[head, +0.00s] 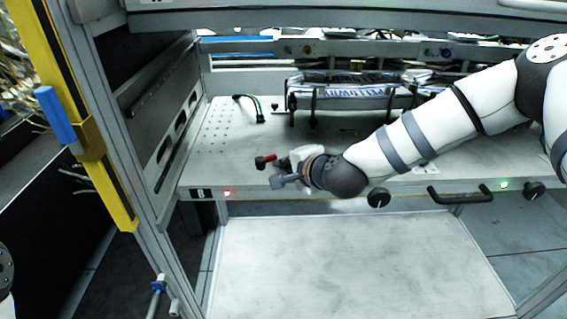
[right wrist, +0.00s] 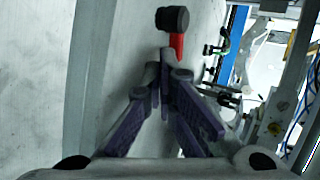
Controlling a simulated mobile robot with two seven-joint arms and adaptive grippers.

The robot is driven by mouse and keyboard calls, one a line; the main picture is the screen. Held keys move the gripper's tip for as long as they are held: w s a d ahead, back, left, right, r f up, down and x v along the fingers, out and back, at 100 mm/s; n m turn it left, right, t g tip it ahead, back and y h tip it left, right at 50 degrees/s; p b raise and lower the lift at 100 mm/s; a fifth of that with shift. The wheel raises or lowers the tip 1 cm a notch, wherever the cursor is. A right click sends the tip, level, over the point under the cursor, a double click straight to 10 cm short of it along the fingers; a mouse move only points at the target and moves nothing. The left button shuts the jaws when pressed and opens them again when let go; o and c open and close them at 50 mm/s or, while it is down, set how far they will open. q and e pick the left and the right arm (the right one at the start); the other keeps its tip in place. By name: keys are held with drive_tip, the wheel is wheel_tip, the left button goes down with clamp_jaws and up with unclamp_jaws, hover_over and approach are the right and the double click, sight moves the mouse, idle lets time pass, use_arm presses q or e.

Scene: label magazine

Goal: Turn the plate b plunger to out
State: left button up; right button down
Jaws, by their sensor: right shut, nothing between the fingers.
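A black knob with a red stem (head: 265,161), which looks like a plunger, is at the left front of the grey plate (head: 225,150). I cannot read a letter to confirm that it is plate b. The knob (right wrist: 173,19) and its red stem also show in the right wrist view, just beyond the fingertips. My left gripper is out of view.
Black knobs (head: 378,197) and (head: 534,190) and a black handle (head: 460,193) are on the plate's front edge. A red light (head: 227,193) glows at left, a green one (head: 503,184) at right. A yellow post (head: 75,110) stands left.

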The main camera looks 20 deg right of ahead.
drive_tip(key=shift+w, duration=0.4)
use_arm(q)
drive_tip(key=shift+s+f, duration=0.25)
use_arm(e)
drive_tip(key=shift+w+n+y, duration=0.25)
drive_tip(key=shift+n+y, duration=0.25)
drive_tip(key=shift+y, duration=0.1)
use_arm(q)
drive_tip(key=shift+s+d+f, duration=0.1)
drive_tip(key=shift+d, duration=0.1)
use_arm(e)
drive_tip(key=shift+w+d, duration=0.1)
